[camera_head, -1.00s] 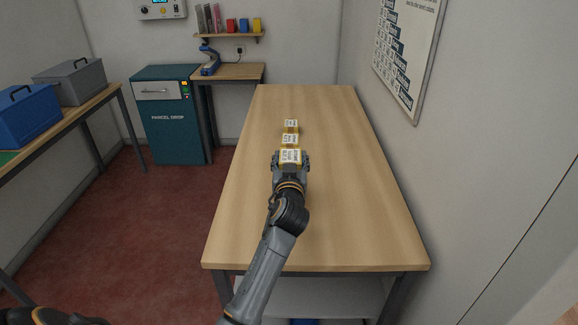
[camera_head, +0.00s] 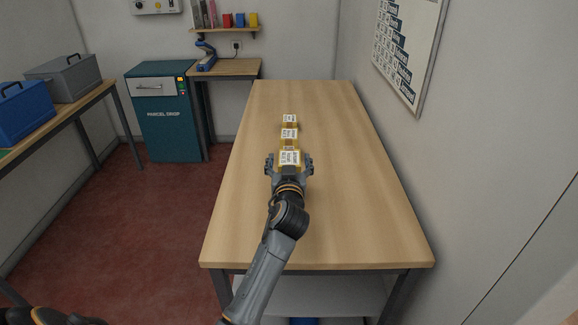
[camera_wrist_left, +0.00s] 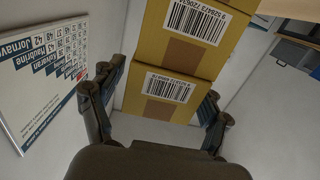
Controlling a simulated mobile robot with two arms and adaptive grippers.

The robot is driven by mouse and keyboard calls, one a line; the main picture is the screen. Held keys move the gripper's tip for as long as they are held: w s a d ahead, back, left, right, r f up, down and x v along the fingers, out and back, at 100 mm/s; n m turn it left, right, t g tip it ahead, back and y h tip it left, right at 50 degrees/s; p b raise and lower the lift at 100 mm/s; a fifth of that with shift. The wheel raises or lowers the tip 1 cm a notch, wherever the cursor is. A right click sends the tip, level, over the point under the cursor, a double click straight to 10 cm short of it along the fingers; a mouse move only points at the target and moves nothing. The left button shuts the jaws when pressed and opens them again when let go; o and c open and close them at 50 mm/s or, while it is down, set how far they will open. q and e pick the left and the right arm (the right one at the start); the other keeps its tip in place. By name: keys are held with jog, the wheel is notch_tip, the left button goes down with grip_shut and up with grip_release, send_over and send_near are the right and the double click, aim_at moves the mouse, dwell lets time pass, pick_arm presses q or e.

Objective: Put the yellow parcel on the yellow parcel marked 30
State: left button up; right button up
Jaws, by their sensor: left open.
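The left wrist view is upside down. There this parcel (camera_wrist_left: 145,106) sits between the spread fingers (camera_wrist_left: 163,84) and lies against a second yellow parcel (camera_wrist_left: 168,46), which appears to be under it. Both show barcode labels. The mark 30 cannot be read.
The wooden table (camera_head: 340,200) is clear on both sides of the row. A wall with a poster (camera_head: 408,45) rises on the right. A teal parcel drop cabinet (camera_head: 168,125) and a side table with blue (camera_head: 22,112) and grey boxes (camera_head: 68,78) stand left.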

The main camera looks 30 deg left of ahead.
pick_arm(q)
jog(key=b+v, duration=0.2)
jog(key=v, duration=1)
jog(key=shift+r, duration=0.15)
